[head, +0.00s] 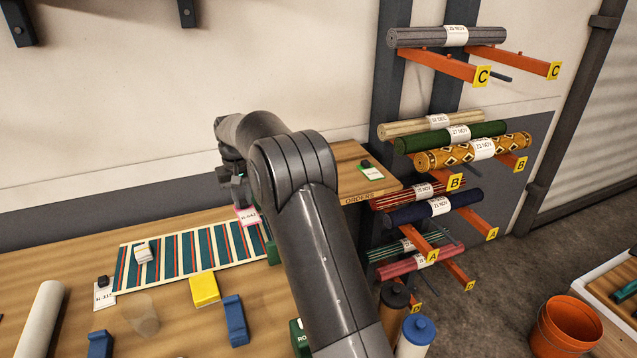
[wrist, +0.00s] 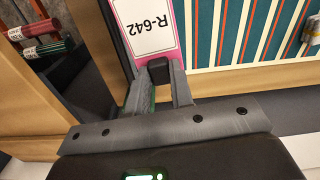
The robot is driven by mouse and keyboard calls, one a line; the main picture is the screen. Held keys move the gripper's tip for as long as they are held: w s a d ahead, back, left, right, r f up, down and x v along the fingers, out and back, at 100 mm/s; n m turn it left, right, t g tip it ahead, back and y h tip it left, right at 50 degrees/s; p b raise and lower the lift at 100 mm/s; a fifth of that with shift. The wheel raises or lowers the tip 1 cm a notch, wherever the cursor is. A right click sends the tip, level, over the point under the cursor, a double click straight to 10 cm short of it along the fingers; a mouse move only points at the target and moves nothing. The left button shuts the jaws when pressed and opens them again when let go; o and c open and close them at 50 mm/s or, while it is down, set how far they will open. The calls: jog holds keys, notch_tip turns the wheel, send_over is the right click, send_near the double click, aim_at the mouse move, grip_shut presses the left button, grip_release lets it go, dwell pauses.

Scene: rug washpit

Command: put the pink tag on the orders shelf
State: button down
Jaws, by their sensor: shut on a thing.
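The pink tag (head: 247,216) is a white card with a pink border, reading R-642 in the wrist view (wrist: 148,32). My gripper (wrist: 158,88) is shut on the tag's black clip, with the card sticking out beyond the fingertips. In the head view my gripper (head: 238,192) is over the back of the workbench, left of the orders shelf, and partly hidden by my arm. The orders shelf (head: 352,182) is a wooden board with ORDERS on its front edge. A green-bordered tag (head: 371,172) with a black clip lies on it.
A striped rug (head: 190,254) lies on the bench with a small block on it. A white tag (head: 104,296), a yellow block (head: 204,289), a glass and blue pieces are nearby. Racks of rolled rugs (head: 450,137) stand right of the shelf. The shelf's visible left part looks clear.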

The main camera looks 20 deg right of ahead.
jog(key=shift+m, duration=0.3)
jog(key=d+r, duration=0.2)
jog(key=d, duration=0.4)
jog(key=d+r, duration=0.2)
jog(key=d, duration=0.5)
jog(key=w+d+r, duration=0.1)
jog(key=d+r, duration=0.1)
jog(key=d, duration=0.4)
jog(key=shift+w+d, duration=0.1)
jog(key=shift+d, duration=0.3)
jog(key=s+d+r, duration=0.3)
jog(key=d, duration=0.7)
jog(key=s+d+r, duration=0.3)
jog(key=d, duration=0.7)
jog(key=shift+m, duration=0.3)
jog(key=w+a+f, duration=0.4)
jog(key=w+a, duration=0.1)
jog(key=w+a+f, duration=0.2)
jog(key=w, duration=0.1)
jog(key=shift+w+a+f, duration=0.15)
jog(key=shift+w+f, duration=0.05)
jog(key=shift+f, duration=2)
jog(key=shift+f, duration=0.15)
jog(key=c, duration=1.3)
grip_release()
